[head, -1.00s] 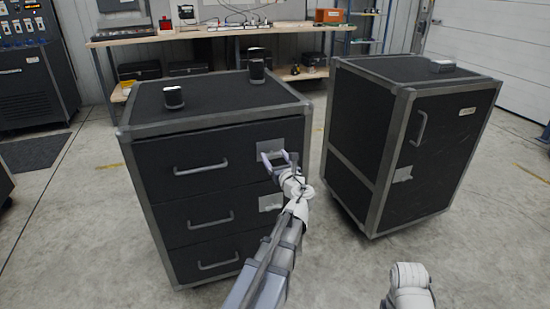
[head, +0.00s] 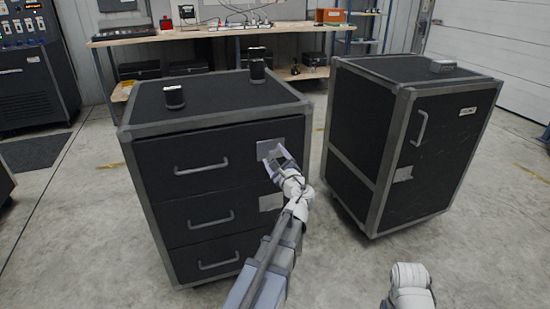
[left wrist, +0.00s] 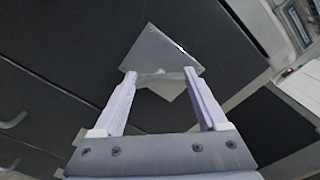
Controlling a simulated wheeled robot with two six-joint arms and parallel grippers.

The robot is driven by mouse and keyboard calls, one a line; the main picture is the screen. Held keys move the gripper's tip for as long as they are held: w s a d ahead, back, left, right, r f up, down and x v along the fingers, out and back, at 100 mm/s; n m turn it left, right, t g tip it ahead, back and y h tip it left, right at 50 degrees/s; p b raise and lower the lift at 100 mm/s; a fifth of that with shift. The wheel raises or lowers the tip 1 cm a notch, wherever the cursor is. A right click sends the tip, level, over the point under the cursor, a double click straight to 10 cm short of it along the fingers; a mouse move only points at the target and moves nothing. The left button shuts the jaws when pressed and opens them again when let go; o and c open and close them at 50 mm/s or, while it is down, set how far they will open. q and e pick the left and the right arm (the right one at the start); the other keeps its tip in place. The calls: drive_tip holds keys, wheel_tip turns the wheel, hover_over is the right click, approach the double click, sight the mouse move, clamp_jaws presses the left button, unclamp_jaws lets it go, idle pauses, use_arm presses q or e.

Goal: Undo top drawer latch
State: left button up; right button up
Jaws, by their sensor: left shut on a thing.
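The top drawer latch is a grey metal plate (head: 284,133) on the upper right of the black drawer cabinet's front (head: 190,215). The plate also shows in the left wrist view (left wrist: 162,50), with a small tab at its lower edge. My left gripper (head: 275,155) is at this latch. The top drawer (head: 200,160) sits flush in the cabinet. My right gripper is out of view; only part of my right arm shows at the lower right.
A second latch plate (head: 270,202) is on the middle drawer. Several small dark items (head: 174,97) stand on the cabinet top. A black door cabinet (head: 440,150) stands to the right, across a floor gap. A workbench (head: 220,32) is behind.

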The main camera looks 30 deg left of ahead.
use_arm(q)
drive_tip(key=n, duration=0.4)
drive_tip(key=shift+n, duration=0.3)
drive_tip(key=shift+f+n, duration=0.1)
drive_tip(key=shift+n, duration=2.2)
drive_tip(key=o, duration=1.3)
drive_tip(key=shift+s, duration=0.1)
drive_tip(key=v, duration=0.7)
drive_tip(key=shift+s+d, duration=0.2)
drive_tip(key=shift+d, duration=0.1)
